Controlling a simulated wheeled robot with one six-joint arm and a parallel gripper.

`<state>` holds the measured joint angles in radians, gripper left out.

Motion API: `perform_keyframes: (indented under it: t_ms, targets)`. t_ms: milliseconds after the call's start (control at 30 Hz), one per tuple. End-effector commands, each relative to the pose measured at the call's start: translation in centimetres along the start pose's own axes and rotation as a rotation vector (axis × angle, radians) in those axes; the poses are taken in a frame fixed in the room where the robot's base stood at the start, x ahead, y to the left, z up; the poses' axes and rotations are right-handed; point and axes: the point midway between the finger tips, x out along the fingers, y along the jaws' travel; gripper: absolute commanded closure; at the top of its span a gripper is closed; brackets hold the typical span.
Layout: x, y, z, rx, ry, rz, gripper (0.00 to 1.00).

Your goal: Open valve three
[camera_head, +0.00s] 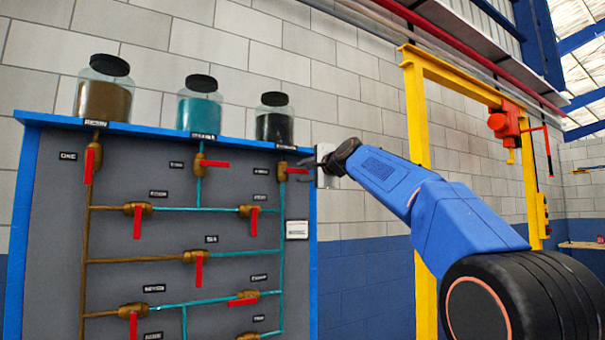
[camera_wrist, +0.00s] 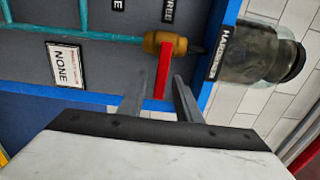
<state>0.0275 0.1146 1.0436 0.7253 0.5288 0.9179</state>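Valve three (camera_head: 282,172) is the brass valve at the top right of the panel, under the dark jar. Its red handle (camera_head: 298,171) points sideways to the right, across the pipe. In the wrist view the brass body (camera_wrist: 178,44) and red handle (camera_wrist: 164,70) are close ahead. My gripper (camera_wrist: 160,75) is open, with one finger on each side of the handle's outer end in that view. I cannot tell whether either finger touches it. In the head view my gripper (camera_head: 308,163) is at the panel's right edge, beside the handle.
The blue-framed panel (camera_head: 312,230) carries several other red-handled valves and pipes. Three jars stand on its top ledge: brown (camera_head: 104,98), teal (camera_head: 199,110) and dark (camera_head: 273,126). A white sign (camera_head: 297,230) reading "NONE" is below my gripper. A yellow frame (camera_head: 417,130) stands behind my arm.

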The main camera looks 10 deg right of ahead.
Motion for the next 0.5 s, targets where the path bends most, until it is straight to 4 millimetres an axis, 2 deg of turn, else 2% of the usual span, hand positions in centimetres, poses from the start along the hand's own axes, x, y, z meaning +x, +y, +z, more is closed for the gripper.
perform_keyframes:
  t_ms: [133,433,500]
  targets:
    - [0.68,0.06,0.02,0.0,0.0,0.0,0.69]
    - [0.75,0.03,0.02,0.0,0.0,0.0,0.69]
    - [0.74,0.03,0.01,0.0,0.0,0.0,0.85]
